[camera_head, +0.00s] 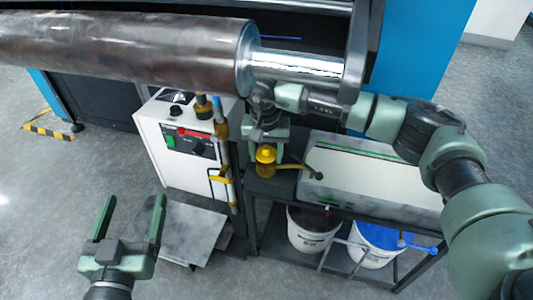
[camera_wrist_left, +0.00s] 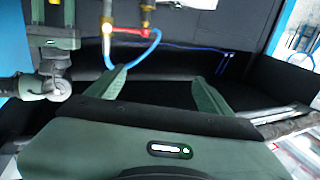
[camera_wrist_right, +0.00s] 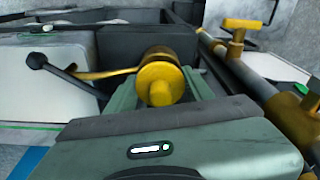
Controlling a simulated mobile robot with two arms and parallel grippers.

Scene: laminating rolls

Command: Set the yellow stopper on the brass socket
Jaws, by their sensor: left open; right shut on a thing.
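The yellow stopper (camera_head: 265,154) is between the fingers of my right gripper (camera_head: 266,142) in the head view. In the right wrist view the stopper (camera_wrist_right: 160,84) shows as a round yellow face between the two green fingers of my right gripper (camera_wrist_right: 160,98), which is shut on it. A duller brass piece, apparently the socket (camera_head: 264,170), lies just beyond the stopper; it also shows behind it in the right wrist view (camera_wrist_right: 170,57). I cannot tell whether they touch. My left gripper (camera_head: 130,207) is open and empty, low at the left.
A large metal roll (camera_head: 120,50) spans the top left. A white control box (camera_head: 180,140) and brass pipe (camera_head: 222,150) stand left of the right gripper. A pale-topped case (camera_head: 370,180) is at its right. Buckets (camera_head: 312,230) stand below.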

